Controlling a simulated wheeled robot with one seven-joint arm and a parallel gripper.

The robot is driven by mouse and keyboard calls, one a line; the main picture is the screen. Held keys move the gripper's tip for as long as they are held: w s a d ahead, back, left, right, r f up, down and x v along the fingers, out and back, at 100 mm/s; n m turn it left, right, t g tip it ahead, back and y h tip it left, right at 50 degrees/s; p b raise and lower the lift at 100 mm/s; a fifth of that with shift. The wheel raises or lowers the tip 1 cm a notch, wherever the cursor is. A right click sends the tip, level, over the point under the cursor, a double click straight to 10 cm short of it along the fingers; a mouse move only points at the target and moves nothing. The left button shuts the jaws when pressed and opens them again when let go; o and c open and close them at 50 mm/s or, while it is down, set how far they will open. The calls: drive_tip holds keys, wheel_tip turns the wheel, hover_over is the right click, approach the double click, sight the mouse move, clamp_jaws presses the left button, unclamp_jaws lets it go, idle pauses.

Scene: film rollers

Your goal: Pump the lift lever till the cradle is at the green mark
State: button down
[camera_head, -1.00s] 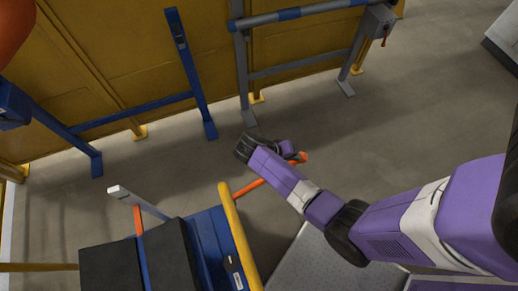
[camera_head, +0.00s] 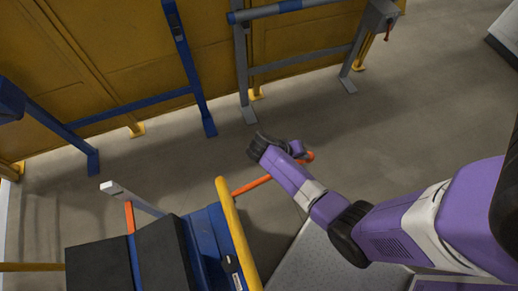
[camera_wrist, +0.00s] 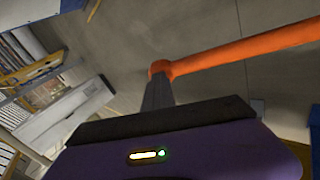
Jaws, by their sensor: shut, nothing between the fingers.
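The lift lever (camera_head: 255,184) is an orange bar that runs out from the blue lift cart to a rounded end at the right. My gripper (camera_head: 301,154) is at that end. In the wrist view, the dark fingers of my gripper (camera_wrist: 158,90) are together and empty, overlapping the knobbed end of the lever (camera_wrist: 240,50); whether they touch it I cannot tell. The cradle (camera_head: 100,257), with dark sloped pads, is at the lower left, partly cut off by the frame. A grey post (camera_head: 135,198) with a pale top stands behind it. I see no green mark.
A yellow bar (camera_head: 236,235) edges the cart beside the lever. A blue stand (camera_head: 188,62) and a grey stand (camera_head: 300,66) carrying a roller (camera_head: 290,8) stand against the yellow panels. Grey floor is open between them and the cart.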

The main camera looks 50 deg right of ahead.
drive_tip(key=shift+s+d+f, duration=0.2)
drive_tip(key=shift+f, duration=0.5)
